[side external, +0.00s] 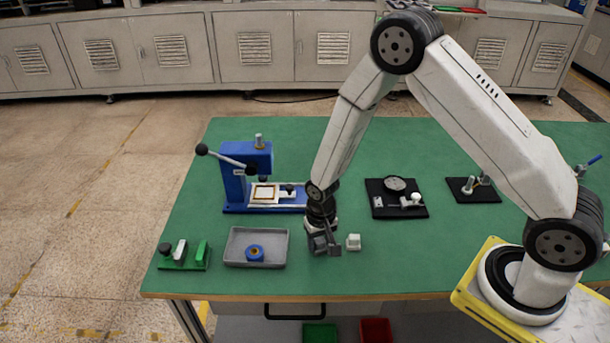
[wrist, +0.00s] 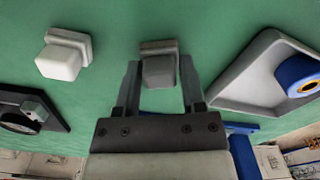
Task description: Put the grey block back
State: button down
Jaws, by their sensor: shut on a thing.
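The grey block (wrist: 158,70) sits between the two fingers of my gripper (wrist: 160,66) in the wrist view, with a wider grey part at its far end. My gripper is shut on it. In the side view my gripper (side external: 323,246) points down, low over the green table, and largely hides the grey block. I cannot tell whether the block touches the table.
A whitish block (side external: 353,242) stands close beside my gripper. A grey tray (side external: 231,259) holding a blue ring (side external: 254,252) lies to the left. A blue lever press (side external: 236,190) and a black fixture plate (side external: 384,211) stand behind. A green fixture (side external: 201,254) is far left.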

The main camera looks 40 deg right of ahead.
aim_at(322, 241)
jog(key=shift+c, duration=0.9)
grip_release()
jog(key=shift+r, duration=0.1)
notch_tip(322, 241, up, 12)
dwell(0.5)
jog(key=shift+r, duration=0.1)
jog(key=s+d+r+n+t, duration=0.2)
jog(key=s+d+r+n, duration=0.1)
jog(key=s+r, duration=0.4)
jog(key=shift+s+d+n+t, duration=0.35)
jog(key=shift+s+n, duration=0.45)
jog(key=shift+s, duration=1.1)
